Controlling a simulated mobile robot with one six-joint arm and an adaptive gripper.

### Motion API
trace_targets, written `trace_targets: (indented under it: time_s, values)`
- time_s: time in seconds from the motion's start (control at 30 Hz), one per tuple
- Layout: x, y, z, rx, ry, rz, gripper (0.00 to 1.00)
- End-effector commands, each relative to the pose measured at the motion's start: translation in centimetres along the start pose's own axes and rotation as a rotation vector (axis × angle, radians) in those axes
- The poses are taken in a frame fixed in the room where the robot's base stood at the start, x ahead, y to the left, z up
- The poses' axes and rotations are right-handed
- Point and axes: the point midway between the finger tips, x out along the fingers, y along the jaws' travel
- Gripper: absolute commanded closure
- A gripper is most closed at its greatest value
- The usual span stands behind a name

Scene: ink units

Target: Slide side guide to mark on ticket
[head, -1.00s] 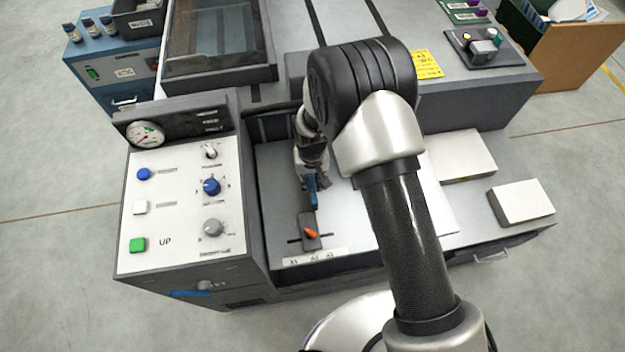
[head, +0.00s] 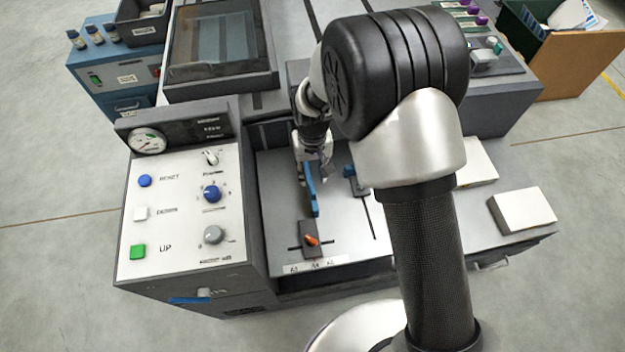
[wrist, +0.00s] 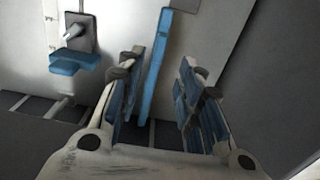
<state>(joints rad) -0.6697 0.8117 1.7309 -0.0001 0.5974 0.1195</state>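The side guide shows in the head view as a long blue bar (head: 312,192) running to a dark block with an orange lever (head: 311,240). The block sits in a short slot above a white scale strip (head: 316,262) with size marks such as A3. My gripper (head: 315,171) is over the bed at the bar's far end. In the wrist view my gripper (wrist: 157,103) is open, its blue-padded fingers on either side of the blue bar (wrist: 162,60), with gaps on both sides. I cannot make out a ticket in the current frames.
A second stop with a blue piece (head: 349,172) stands right of my gripper on its own slot; it shows in the wrist view (wrist: 75,60) at upper left. The control panel (head: 180,215) lies left. White paper stacks (head: 522,209) lie right. My arm hides part of the bed.

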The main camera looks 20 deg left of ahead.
Motion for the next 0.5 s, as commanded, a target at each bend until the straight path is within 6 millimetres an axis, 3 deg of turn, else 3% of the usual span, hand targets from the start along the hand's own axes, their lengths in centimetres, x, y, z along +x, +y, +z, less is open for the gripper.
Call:
trace_targets:
  time_s: [0.2,0.5]
  values:
    - [-2.2,0.0,0.0,0.0,-0.001,0.0,0.67]
    - [-2.4,0.0,0.1,0.0,-0.002,0.0,0.67]
